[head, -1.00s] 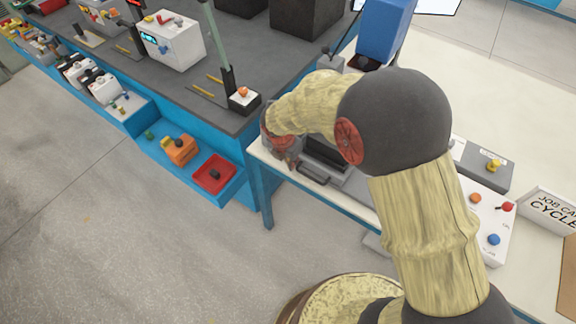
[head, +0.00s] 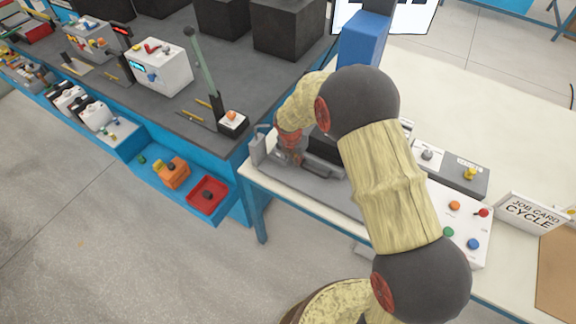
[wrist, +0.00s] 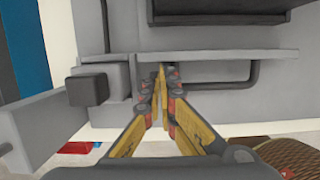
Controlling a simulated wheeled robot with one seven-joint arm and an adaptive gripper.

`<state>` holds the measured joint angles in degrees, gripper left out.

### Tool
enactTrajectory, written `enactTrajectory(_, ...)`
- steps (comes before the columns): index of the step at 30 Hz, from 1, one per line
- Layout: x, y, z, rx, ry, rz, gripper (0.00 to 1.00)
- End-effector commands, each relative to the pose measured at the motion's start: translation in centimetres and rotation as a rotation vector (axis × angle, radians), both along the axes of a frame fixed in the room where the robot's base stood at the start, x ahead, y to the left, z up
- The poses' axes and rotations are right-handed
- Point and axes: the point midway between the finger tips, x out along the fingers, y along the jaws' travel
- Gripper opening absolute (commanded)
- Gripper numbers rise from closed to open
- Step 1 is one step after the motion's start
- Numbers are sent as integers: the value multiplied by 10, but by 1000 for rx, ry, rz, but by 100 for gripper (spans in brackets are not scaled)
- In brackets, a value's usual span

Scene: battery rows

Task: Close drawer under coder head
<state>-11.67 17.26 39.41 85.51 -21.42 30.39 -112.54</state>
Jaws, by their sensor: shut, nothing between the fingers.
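The blue upright housing (head: 362,45), which looks like the coder head, stands over a low grey unit on the cream table. A grey front with a dark bar handle (head: 318,170) faces the table's near edge. In the wrist view this handle (wrist: 252,78) runs under a grey ledge. I cannot tell for certain how far any drawer stands out. My gripper (head: 290,155) is at the left end of the unit. In the wrist view my gripper (wrist: 160,75) is shut and empty, its tips close to the grey front; contact is unclear.
A grey block with a dark knob (wrist: 88,88) stands left of my fingers. A control box (head: 462,225) and job card sign (head: 530,212) are to the right. The dark bench (head: 225,95) with a blue shelf and red bin (head: 208,195) is at left.

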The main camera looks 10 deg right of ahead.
Motion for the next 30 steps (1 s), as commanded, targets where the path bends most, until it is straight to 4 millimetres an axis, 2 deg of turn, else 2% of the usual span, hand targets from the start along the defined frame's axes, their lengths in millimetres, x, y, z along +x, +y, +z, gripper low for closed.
enactTrajectory(4,24,-18,4,1,-2,-4,0)
enactTrajectory(12,47,-36,1,0,-2,-1,0)
enactTrajectory(30,52,-38,1,0,-5,1,0)
